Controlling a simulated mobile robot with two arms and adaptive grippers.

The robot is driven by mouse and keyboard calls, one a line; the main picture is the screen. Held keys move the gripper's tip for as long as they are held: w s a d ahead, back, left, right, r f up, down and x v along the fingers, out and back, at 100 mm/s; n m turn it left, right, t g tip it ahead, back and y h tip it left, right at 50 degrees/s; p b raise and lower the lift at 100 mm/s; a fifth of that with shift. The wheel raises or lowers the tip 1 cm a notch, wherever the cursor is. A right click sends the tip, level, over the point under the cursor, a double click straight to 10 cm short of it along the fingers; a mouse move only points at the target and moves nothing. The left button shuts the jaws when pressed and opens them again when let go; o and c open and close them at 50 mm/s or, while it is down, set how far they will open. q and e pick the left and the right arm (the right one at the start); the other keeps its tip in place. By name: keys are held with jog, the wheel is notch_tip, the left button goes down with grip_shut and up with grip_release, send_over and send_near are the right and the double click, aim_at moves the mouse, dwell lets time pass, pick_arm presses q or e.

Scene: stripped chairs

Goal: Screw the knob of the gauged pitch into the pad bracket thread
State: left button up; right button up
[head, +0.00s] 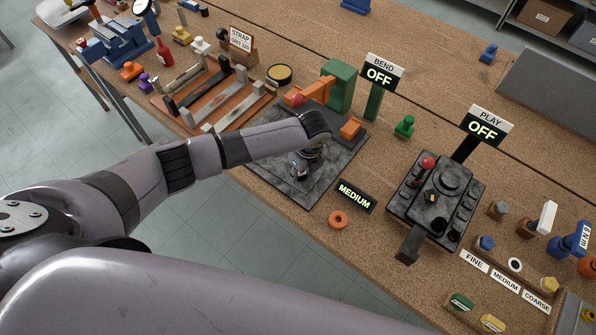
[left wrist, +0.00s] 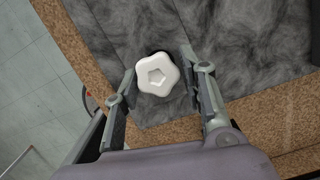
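A white star-shaped knob (left wrist: 158,74) with a recessed top shows in the left wrist view, over a dark grey mottled mat (head: 276,188). My left gripper (head: 303,172) points down over this mat. Its two fingers (left wrist: 157,72) stand apart on either side of the knob, with narrow gaps visible. Whether the knob rests on something is hidden. A dark sign (head: 355,196) by the mat reads MEDIUM. At the right, a blue knob (head: 487,242), a white ring with dark centre (head: 515,265) and a yellow knob (head: 549,285) stand behind FINE, MEDIUM, COARSE labels. I cannot identify the bracket thread.
A green block (head: 339,85) and orange parts (head: 350,128) stand at the mat's back. A dark control box (head: 436,199) is right of it, with BEND (head: 380,72) and PLAY (head: 484,128) signs reading OFF. An orange ring (head: 338,220) lies near the front edge.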

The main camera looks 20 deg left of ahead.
pick_arm(q)
jog(key=shift+o, duration=1.4)
jog(key=shift+r, duration=0.1)
notch_tip(320, 180, up, 12)
jog(key=d, duration=0.1)
jog(key=shift+s+d, duration=0.3)
jog(key=shift+s, duration=0.1)
jog(key=shift+f, duration=0.2)
